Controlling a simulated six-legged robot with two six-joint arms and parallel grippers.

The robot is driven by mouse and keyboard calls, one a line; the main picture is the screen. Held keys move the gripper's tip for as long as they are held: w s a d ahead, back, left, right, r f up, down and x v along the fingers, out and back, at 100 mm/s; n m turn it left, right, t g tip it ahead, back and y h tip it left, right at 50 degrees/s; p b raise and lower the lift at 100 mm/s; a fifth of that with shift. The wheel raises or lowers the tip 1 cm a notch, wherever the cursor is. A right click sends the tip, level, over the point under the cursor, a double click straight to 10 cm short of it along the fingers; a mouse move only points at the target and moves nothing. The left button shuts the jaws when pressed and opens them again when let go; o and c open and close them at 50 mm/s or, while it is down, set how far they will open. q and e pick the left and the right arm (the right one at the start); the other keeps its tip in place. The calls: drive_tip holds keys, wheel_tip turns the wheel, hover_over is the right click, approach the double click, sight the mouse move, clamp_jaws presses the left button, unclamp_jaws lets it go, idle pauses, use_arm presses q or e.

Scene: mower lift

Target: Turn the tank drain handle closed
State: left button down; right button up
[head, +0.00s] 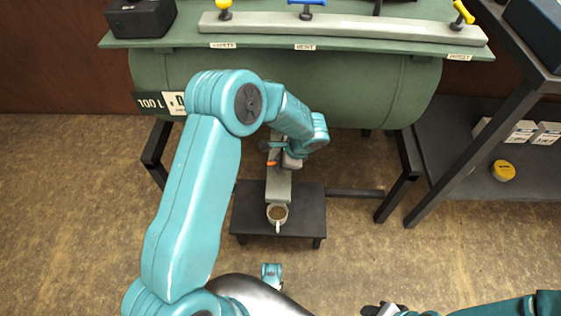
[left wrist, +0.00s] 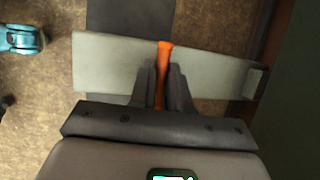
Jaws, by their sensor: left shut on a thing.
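The tank drain handle is an orange lever; in the left wrist view the handle (left wrist: 164,62) stands between the two dark fingers of my left gripper (left wrist: 163,85), which is shut on it. In the head view a bit of the orange handle (head: 272,163) shows beside my left gripper (head: 277,160), under the front of the green tank (head: 350,85). A grey drain spout (head: 278,187) runs from under the tank towards a cup (head: 277,213) with brown contents. The valve body is mostly hidden by my left arm. My right gripper (head: 380,309) is partly in view at the bottom edge.
The cup stands on a low black stool (head: 305,215) on the brown floor. Black stand legs (head: 402,185) flank the tank. A grey rail (head: 350,30) with yellow and blue handles lies above it. A dark shelf (head: 455,180) stands at right.

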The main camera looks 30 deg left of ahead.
use_arm(q)
drive_tip(key=c, duration=1.1)
unclamp_jaws()
drive_tip(key=p+v, duration=0.5)
drive_tip(key=v, duration=1.1)
drive_tip(key=shift+w+r, duration=0.1)
drive_tip(key=shift+r, duration=0.1)
